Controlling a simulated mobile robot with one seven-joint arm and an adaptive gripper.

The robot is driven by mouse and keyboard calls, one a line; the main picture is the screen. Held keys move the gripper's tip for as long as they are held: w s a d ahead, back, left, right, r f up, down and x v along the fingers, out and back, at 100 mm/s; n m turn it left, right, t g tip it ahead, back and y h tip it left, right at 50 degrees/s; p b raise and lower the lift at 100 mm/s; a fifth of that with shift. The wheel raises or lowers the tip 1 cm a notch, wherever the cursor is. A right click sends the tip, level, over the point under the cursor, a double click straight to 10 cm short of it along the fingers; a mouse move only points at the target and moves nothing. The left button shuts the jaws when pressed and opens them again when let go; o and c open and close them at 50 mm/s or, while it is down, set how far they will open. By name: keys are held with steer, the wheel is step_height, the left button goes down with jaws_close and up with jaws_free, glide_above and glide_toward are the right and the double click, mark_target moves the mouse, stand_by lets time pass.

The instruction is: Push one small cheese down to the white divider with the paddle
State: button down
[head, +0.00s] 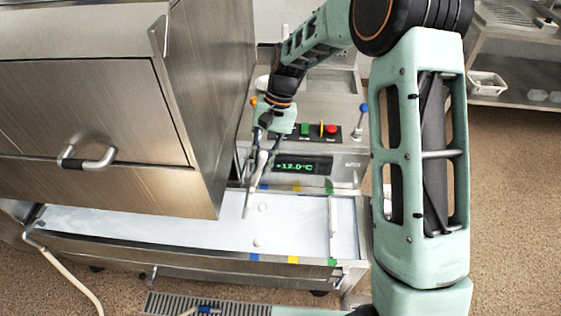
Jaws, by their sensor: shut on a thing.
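My gripper (268,137) is shut on the paddle (252,190), seen from above in the head view. The paddle points down over the pale bath in the steel trough. One small round white cheese (263,208) lies just to the right of the paddle's lower end. Another small cheese (257,242) is nearer the front wall. The white divider (333,226) stands across the trough's right end, apart from the paddle and both cheeses. I cannot tell whether the paddle touches the bath.
A big steel housing (110,110) overhangs the trough's left part. Behind the trough is a control panel with a display (303,165), buttons and a blue-knobbed lever (364,112). Blue, yellow and green marks line the trough's rims. The bath between cheeses and divider looks clear.

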steer(key=shift+a+f, duration=0.25)
steer(key=shift+a, duration=0.05)
steer(key=shift+f+b, duration=4.3)
steer(key=shift+f, duration=1.65)
steer(key=shift+d+r+h+p, duration=0.65)
steer(key=shift+d+h, duration=0.75)
steer(key=shift+d, duration=5.8)
steer(key=a+r+p, duration=0.3)
steer(key=r+p, duration=0.6)
steer(key=r, duration=0.3)
